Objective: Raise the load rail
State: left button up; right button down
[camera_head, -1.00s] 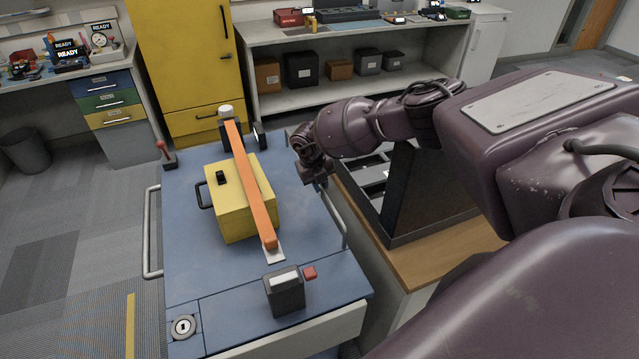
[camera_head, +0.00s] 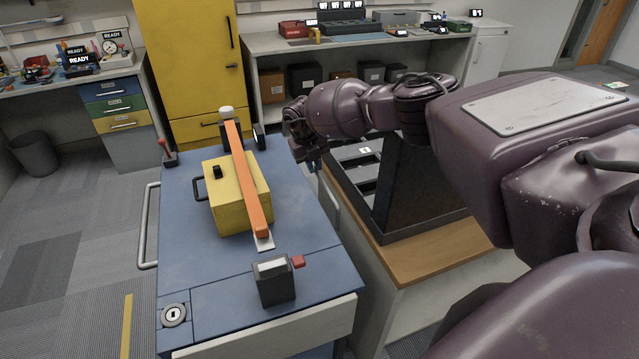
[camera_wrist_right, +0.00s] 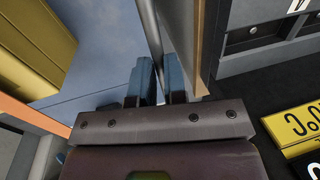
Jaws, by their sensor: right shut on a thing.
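A long orange bar (camera_head: 246,178), the likeliest load rail, lies along the top of a yellow box (camera_head: 227,210) on the blue cart (camera_head: 300,225). Its near end shows a white plate, and its far end is by a post with a white cap (camera_head: 226,114). My right gripper (camera_head: 318,168) is at the cart's right side, apart from the orange bar. In the right wrist view its blue fingers (camera_wrist_right: 157,80) are shut on a silver side handle (camera_wrist_right: 149,25). This handle (camera_head: 330,195) is partly hidden in the head view. My left gripper is out of view.
A wooden-topped bench (camera_head: 440,232) with a black frame stands close to the cart's right side. A dark block (camera_head: 275,282) and a red button (camera_head: 299,262) are at the cart's near end. A red lever (camera_head: 166,150) is at its far left.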

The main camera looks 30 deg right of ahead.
notch_tip(320, 180, up, 3)
jog(key=shift+f+p, duration=0.2)
jog(key=shift+p, duration=0.2)
jog(key=shift+r, duration=0.25)
jog(key=shift+w, duration=0.15)
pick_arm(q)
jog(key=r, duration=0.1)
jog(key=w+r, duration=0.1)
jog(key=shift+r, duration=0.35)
pick_arm(e)
jog(key=shift+r, duration=0.1)
jog(key=c, duration=1.2)
grip_release()
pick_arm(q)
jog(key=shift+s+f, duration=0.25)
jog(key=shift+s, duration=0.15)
pick_arm(e)
jog(key=shift+o, duration=0.2)
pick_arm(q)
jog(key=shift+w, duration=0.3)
pick_arm(e)
notch_tip(320, 180, up, 10)
jog(key=a, duration=0.2)
jog(key=shift+r, duration=0.2)
